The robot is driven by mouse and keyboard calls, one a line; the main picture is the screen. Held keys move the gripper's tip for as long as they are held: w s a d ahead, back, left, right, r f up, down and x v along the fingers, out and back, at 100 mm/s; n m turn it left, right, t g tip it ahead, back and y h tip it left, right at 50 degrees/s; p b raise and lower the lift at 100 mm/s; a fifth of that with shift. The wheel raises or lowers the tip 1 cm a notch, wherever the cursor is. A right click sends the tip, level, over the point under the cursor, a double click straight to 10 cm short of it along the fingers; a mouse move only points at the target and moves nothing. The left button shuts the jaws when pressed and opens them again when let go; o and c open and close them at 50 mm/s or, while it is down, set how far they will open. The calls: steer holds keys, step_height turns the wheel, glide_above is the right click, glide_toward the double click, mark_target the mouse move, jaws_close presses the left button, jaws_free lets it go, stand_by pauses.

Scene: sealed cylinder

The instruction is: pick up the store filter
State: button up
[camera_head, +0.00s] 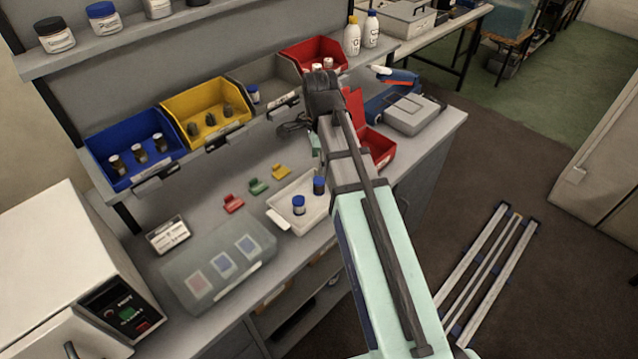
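I cannot tell for sure which thing is the store filter. A white tray (283,221) on the bench holds two small blue-capped jars, a left one (298,205) and a right one (319,186). Another blue-capped jar (253,94) stands between the yellow and red bins. My arm reaches up from the lower right over the bench's right part. My gripper (293,127) seems to be the dark shape at its far end, above the bench behind the tray. Its fingers are too small and dark to read, and the arm hides the area behind it.
Blue (122,180), yellow (182,94) and red (300,52) bins with small bottles line the back. A clear lidded box (217,268) is at front left, beside a white machine (55,265). A grey case (410,114) sits right.

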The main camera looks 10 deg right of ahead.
mark_target(319, 180)
steer(key=shift+a+f+p, duration=0.1)
steer(key=shift+f+p, duration=1.1)
steer(key=shift+f, duration=3.3)
steer(key=shift+c, duration=0.3)
steer(key=c, duration=1.1)
